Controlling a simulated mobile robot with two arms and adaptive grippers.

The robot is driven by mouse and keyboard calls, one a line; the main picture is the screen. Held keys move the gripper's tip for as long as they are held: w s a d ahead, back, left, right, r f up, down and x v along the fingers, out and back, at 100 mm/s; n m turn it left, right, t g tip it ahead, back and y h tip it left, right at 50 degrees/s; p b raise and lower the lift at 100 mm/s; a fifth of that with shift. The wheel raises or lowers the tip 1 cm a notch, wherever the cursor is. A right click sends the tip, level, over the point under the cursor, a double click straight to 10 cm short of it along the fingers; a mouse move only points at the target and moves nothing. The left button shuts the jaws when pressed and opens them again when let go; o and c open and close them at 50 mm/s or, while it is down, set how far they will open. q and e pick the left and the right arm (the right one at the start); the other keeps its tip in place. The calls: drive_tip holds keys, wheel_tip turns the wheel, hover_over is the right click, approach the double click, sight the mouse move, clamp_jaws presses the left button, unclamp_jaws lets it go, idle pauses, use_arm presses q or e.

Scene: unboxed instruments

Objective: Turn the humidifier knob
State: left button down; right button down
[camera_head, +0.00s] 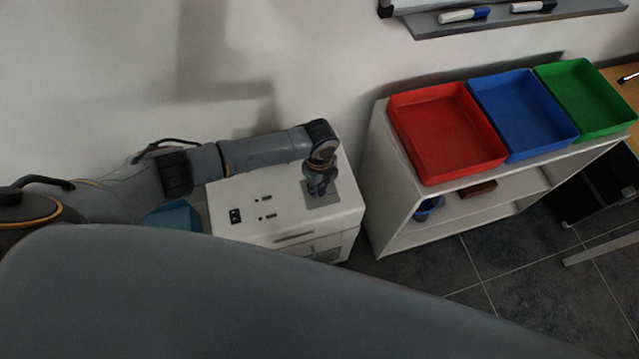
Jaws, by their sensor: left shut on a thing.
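The humidifier (278,232) is a white box with a grey square plate and small dark switches on its top, standing against the wall left of the shelf. My left arm reaches in from the left over it. My left gripper (319,190) points down at the grey plate (333,196) on the right part of the top. It is shut on the knob, which the gripper and wrist hide almost wholly. My right gripper is not in view.
A white shelf (375,200) stands right of the humidifier, with red (448,130), blue (523,112) and green (588,97) trays on top. A blue object (174,217) is partly hidden under my left arm. Markers lie on a wall ledge (480,22). My own grey body covers the lower left.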

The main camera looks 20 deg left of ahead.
sight(320, 188)
use_arm(q)
drive_tip(key=c, duration=1)
unclamp_jaws()
drive_tip(key=shift+r, duration=0.25)
wheel_tip(320, 188, up, 12)
drive_tip(key=shift+f, duration=0.25)
